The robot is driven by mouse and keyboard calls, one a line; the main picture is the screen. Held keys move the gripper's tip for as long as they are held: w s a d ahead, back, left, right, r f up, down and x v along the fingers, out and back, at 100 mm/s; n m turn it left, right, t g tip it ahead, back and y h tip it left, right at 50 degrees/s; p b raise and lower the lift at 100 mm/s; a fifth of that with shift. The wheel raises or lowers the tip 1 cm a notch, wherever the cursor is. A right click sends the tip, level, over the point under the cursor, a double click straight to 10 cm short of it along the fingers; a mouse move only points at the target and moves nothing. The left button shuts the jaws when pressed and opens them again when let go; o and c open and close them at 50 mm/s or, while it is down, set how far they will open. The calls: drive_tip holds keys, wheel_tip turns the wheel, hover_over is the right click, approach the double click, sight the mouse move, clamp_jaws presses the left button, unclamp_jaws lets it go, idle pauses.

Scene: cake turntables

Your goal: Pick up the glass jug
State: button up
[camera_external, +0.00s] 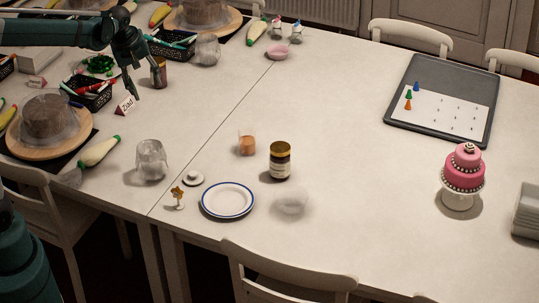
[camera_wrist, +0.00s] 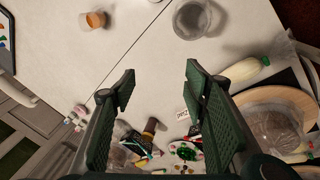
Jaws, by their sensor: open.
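A clear glass vessel that looks like the glass jug (camera_external: 151,161) stands upright on the near left part of the table. It also shows at the top of the wrist view (camera_wrist: 196,18). A similar clear glass vessel (camera_external: 207,50) stands further back, beside a black basket. My gripper (camera_external: 132,88) is above the table near the white name card, behind and left of the nearer vessel and apart from it. In the wrist view its two dark fingers (camera_wrist: 158,88) are spread wide with nothing between them.
The name card (camera_external: 125,105) and a dark-lidded jar (camera_external: 158,72) are close to my gripper. A bottle with a green cap (camera_external: 98,151) lies left of the nearer vessel. A small figurine (camera_external: 178,197), a plate (camera_external: 228,214) and an orange-filled glass (camera_external: 247,144) lie to its right.

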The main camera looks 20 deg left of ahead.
drive_tip(key=w+d+f+n+g+p, duration=0.2)
drive_tip(key=w+d+f+n, duration=0.2)
drive_tip(key=w+d+f, duration=0.6)
drive_tip(key=n+g+p, duration=0.1)
drive_tip(key=n+g, duration=0.1)
drive_tip(key=n, duration=0.3)
hover_over(241, 140)
drive_tip(key=shift+y, duration=0.4)
wheel_tip(241, 140, down, 12)
drive_tip(key=shift+a+r, duration=0.1)
drive_tip(key=shift+a, duration=0.05)
drive_tip(key=shift+d+f, duration=0.2)
drive_tip(key=shift+f, duration=0.15)
drive_tip(key=shift+f, duration=1.3)
drive_tip(key=shift+s+f+b, duration=0.1)
drive_tip(key=shift+f+b, duration=0.5)
drive_tip(key=shift+f, duration=2)
